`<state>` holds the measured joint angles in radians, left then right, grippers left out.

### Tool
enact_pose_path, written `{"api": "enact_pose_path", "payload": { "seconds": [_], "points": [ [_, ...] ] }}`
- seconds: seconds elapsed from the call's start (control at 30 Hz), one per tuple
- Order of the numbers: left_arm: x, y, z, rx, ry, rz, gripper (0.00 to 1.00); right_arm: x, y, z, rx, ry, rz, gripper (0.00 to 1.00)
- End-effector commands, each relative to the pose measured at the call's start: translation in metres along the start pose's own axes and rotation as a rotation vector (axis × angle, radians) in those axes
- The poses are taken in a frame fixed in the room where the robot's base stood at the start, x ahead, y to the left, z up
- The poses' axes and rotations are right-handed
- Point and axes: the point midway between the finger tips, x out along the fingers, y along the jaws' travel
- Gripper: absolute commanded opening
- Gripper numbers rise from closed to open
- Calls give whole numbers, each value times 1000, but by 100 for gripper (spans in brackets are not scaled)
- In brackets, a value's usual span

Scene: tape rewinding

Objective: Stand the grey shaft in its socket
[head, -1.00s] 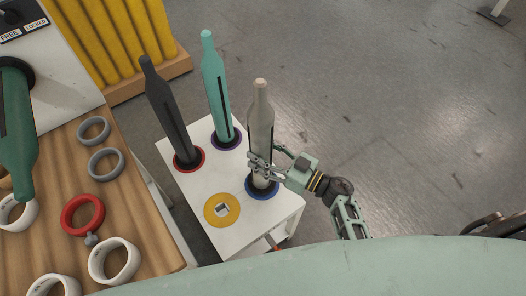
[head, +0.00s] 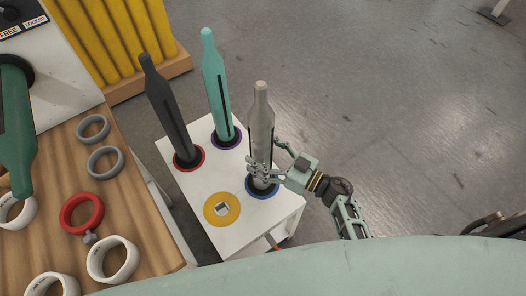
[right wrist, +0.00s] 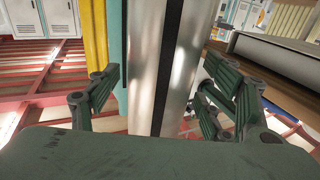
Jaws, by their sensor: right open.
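The grey shaft (head: 262,122) stands upright in the blue-ringed socket (head: 262,191) at the front right of the white stand (head: 192,238). My right gripper (head: 258,167) is at the shaft's lower part, with its fingers open on either side of it. In the right wrist view the shaft (right wrist: 160,70) rises between the spread fingers of the gripper (right wrist: 160,95), with gaps on both sides. The shaft's bottom end is hidden in the socket. My left gripper is not in view.
A black shaft (head: 170,110) stands in a red-ringed socket and a teal shaft (head: 215,90) in a purple-ringed one. A yellow-ringed socket (head: 232,217) is empty of any shaft. A wooden table (head: 135,220) with several rings is at the left.

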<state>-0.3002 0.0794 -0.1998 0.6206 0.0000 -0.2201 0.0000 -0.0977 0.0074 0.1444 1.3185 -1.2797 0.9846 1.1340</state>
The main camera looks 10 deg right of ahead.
Motion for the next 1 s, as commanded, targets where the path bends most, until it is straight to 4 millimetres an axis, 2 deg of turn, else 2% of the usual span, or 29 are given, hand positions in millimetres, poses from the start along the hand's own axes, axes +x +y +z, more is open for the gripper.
{"api": "enact_pose_path", "payload": {
  "seconds": [0.17,0.2,0.37,0.8,1.0],
  "points": [
    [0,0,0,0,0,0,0,-1,0,1,1,-3,1,74],
    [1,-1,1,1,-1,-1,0,-2,-1,6,3,-14,1,74],
    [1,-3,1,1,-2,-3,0,-10,-1,6,3,-12,2,74],
    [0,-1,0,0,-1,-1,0,-95,-1,3,1,-8,-1,74],
    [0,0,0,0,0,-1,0,-117,0,2,1,-4,1,74]
  ]
}}
